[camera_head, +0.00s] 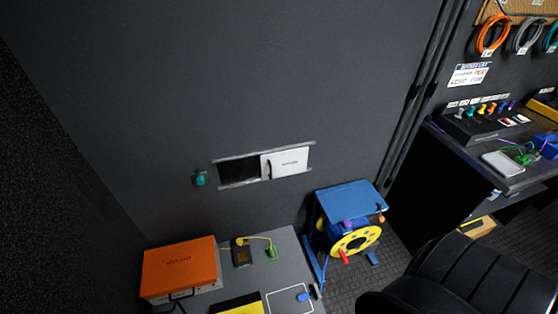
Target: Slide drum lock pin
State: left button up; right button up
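A cable drum with a yellow flange (355,241) stands low on the floor, right of the grey bench. It sits in a blue frame with a flat blue top (350,199). A red handle (344,257) sticks out from the lower left of the flange. A small orange knob (381,219) is at the frame's right side, and a purple knob (347,224) is near the drum's upper left. I cannot tell which part is the lock pin or its position. Neither of my grippers shows in the head view.
A grey bench (285,248) left of the drum bears an orange case (180,268). A wall slot with a white sliding panel (288,162) is above. A desk (490,150) is at right.

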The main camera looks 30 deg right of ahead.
aim_at(347, 224)
jog(key=k, duration=0.15)
jog(key=k+z, duration=0.1)
jog(key=z, duration=0.25)
jog(key=l+z, duration=0.1)
jog(key=z, duration=0.25)
jog(key=k+l+z, duration=0.15)
jog(key=z, duration=0.7)
